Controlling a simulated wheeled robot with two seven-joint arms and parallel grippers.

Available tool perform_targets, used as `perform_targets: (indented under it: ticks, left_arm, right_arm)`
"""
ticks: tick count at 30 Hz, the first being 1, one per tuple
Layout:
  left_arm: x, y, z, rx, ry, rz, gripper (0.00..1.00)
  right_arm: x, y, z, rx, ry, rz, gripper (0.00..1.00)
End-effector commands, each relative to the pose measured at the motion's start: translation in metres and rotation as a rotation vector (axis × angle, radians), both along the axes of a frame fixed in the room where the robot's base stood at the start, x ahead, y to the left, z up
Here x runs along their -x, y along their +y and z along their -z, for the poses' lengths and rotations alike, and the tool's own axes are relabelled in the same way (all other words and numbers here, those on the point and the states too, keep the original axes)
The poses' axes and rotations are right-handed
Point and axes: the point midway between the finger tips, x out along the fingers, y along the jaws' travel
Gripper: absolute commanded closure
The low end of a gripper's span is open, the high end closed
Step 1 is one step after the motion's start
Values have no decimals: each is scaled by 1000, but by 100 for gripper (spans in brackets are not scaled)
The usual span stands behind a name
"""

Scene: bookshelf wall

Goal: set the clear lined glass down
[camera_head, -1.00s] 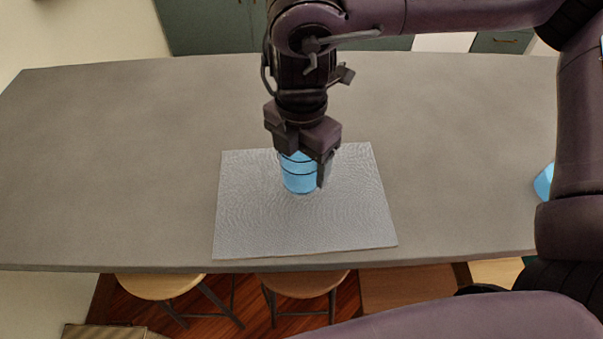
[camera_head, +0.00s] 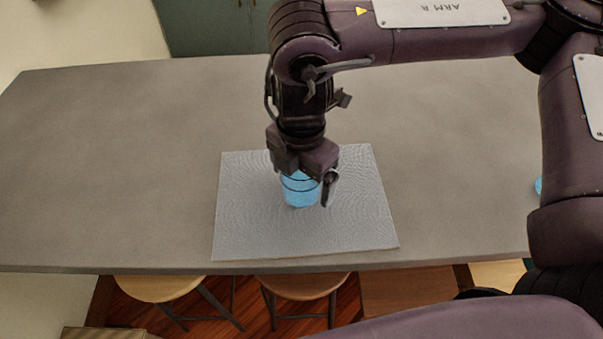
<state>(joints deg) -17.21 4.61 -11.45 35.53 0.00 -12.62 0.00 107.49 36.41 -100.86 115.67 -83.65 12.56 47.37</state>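The clear lined glass (camera_head: 299,192) looks light blue with dark rings around it. It is upright over the middle of a grey textured mat (camera_head: 245,225) on the table. My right gripper (camera_head: 304,178) comes down on it from above, with one finger showing at its right side. The other finger is mostly hidden, and the gripper appears shut on the glass. Whether the glass's base touches the mat cannot be told. My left gripper is not in view.
The grey table (camera_head: 120,150) is clear to the left of the mat. A small blue thing (camera_head: 539,186) shows at the right, mostly hidden behind my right arm. Stools (camera_head: 305,286) stand below the table's near edge.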

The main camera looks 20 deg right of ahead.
Motion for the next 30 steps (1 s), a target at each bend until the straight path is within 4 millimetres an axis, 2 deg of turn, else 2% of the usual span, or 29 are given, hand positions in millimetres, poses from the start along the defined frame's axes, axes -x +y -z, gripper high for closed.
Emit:
perform_targets:
  ticks: [6,11,24,30]
  left_arm:
    - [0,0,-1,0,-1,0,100]
    - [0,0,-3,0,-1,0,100]
    - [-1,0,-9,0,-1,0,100]
    - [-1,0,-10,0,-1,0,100]
  right_arm:
    - [0,0,-1,0,0,0,8]
    - [-1,0,-15,0,-5,-1,8]
    - [-1,0,-100,1,-5,-1,8]
    - [-1,0,-120,1,-3,0,8]
